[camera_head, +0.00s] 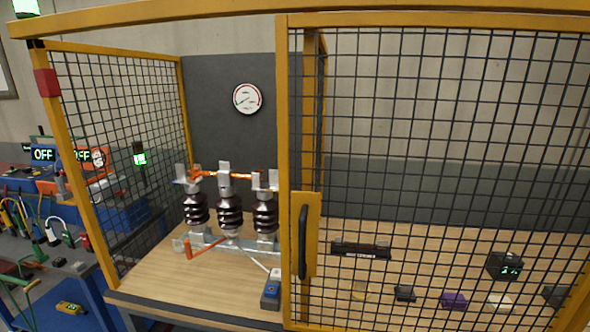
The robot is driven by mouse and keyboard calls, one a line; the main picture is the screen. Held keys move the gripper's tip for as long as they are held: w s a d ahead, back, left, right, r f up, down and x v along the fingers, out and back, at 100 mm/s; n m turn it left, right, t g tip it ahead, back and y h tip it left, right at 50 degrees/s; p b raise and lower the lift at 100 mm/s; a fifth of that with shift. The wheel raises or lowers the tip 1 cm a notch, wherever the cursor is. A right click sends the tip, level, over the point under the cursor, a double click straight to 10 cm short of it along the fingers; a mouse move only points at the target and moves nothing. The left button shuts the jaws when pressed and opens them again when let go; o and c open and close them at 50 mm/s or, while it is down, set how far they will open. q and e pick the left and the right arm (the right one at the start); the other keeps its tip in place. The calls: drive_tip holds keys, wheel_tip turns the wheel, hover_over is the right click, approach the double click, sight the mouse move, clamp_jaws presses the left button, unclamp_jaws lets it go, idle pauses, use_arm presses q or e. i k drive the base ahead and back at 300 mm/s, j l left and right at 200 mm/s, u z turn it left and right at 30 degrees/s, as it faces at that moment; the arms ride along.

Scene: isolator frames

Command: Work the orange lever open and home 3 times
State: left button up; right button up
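The orange lever (207,248) is at the foot of the isolator, low at its front left, and slants up to the right from its left end. The isolator (230,212) has three brown ribbed insulators on a grey metal base. An orange bar (222,175) runs near level across the insulator tops and appears to bridge them; exact contact is too small to tell. Neither of my grippers is in view.
A yellow-framed mesh panel (430,150) with a dark handle (303,242) covers the right front. The front left opening shows no mesh before the isolator. A blue-grey box (271,290) stands on the wooden table (165,285) near the panel's post. Small blocks lie behind the mesh.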

sight(229, 209)
drive_tip(key=z, duration=1.6)
drive_tip(key=k+j+u, duration=0.1)
drive_tip(key=j+u, duration=0.2)
drive_tip(key=u, duration=0.15)
drive_tip(key=j+u, duration=0.3)
drive_tip(key=u, duration=0.2)
drive_tip(key=j+u, duration=0.45)
drive_tip(key=l, duration=0.1)
